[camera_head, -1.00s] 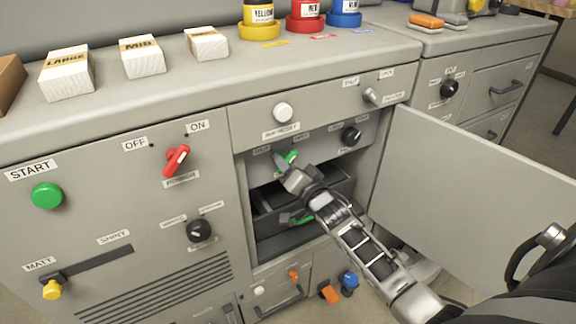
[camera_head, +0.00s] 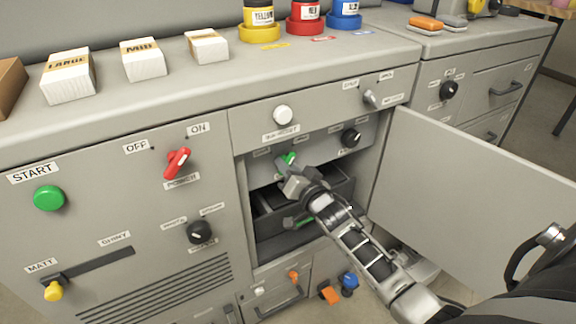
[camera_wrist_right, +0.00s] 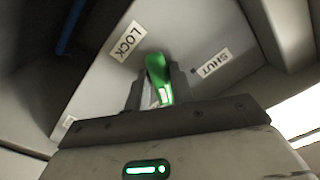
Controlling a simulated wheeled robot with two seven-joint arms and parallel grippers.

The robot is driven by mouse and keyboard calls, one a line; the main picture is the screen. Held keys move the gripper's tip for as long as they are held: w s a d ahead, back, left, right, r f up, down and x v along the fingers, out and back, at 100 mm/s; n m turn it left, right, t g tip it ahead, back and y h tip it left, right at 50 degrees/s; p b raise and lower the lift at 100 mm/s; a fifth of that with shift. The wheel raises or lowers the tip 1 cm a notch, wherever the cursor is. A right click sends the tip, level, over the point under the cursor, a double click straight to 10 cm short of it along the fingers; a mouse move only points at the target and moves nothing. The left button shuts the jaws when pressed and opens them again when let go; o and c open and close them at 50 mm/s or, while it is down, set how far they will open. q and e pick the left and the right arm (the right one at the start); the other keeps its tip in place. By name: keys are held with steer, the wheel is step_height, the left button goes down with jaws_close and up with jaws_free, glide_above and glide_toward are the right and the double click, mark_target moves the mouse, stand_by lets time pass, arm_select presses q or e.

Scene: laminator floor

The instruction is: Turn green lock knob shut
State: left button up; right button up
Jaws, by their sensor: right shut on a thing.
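The green lock knob (camera_wrist_right: 155,72) sits on a grey panel inside the open compartment, with a LOCK label (camera_wrist_right: 127,41) on its left and a SHUT label (camera_wrist_right: 214,63) on its right in the right wrist view. My right gripper (camera_wrist_right: 153,95) is shut on the knob, one finger on each side. In the head view a bit of the green knob (camera_head: 289,158) shows beyond my right gripper (camera_head: 284,168), which hides much of the panel. The knob stands nearly upright in the wrist view, its top tilted slightly left. My left gripper is not in view.
An open door (camera_head: 470,185) stands to the right of my right arm. Below the knob is a dark drawer or tray (camera_head: 265,228) with a green handle (camera_head: 304,222). A black knob (camera_head: 351,137) is close on the right. A red switch (camera_head: 177,163) is further left.

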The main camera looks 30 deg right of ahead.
steer(key=shift+d+n, duration=0.2)
steer(key=shift+n, duration=7.5)
steer(key=o, duration=0.9)
steer(key=shift+o, duration=0.2)
steer(key=shift+s, duration=0.15)
steer(key=s, duration=1.5)
steer(key=shift+s+a, duration=0.35)
steer(key=shift+a, duration=0.05)
